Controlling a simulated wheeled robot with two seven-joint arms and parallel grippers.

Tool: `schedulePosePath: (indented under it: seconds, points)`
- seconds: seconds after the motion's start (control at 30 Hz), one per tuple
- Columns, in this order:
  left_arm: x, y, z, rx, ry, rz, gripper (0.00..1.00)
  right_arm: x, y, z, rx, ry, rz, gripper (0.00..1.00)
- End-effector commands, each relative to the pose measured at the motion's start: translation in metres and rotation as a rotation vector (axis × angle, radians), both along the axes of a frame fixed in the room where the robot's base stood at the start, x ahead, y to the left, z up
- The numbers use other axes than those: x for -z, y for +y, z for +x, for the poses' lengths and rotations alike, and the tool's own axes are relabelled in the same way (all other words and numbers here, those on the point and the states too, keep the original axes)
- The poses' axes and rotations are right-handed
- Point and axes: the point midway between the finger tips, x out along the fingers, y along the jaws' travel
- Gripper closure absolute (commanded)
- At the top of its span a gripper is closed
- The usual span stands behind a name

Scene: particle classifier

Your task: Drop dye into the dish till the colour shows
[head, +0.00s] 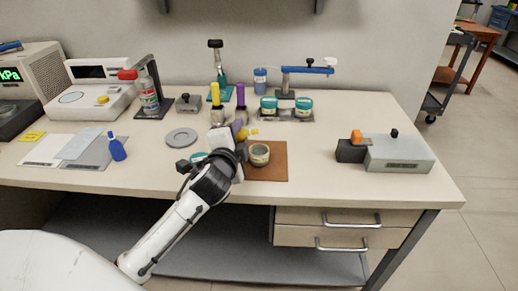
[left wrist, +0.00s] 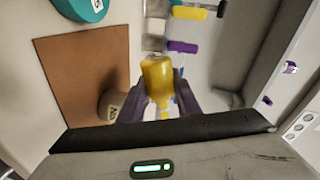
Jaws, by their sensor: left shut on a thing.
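My left gripper (head: 243,135) is shut on a yellow dye bottle (left wrist: 158,76), which lies between its dark fingers in the left wrist view. In the head view only a small yellow part of the bottle (head: 251,134) shows, just above and left of the dish. The dish (head: 259,153) is a small pale cup on a brown mat (head: 268,174). In the left wrist view the dish (left wrist: 110,102) is partly hidden by a finger. Its inside looks dark in the head view; I cannot tell the colour of its contents. My right gripper is out of view.
A yellow-capped bottle (head: 216,106) and a purple-capped bottle (head: 241,104) stand behind the gripper. Two teal-lidded jars (head: 286,106) sit on a rack. A grey box (head: 400,153) stands at right. A grey round plate (head: 181,138) lies at left.

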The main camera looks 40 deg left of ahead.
Motion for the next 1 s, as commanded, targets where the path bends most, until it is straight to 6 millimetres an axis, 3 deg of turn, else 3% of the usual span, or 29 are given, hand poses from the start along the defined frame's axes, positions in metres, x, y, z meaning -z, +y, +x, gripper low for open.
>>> schedulePosePath:
  seconds: [1.0]
  points:
    - [0.0024,0.0,0.0,0.001,0.03,0.054,0.93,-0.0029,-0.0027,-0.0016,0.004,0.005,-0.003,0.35]
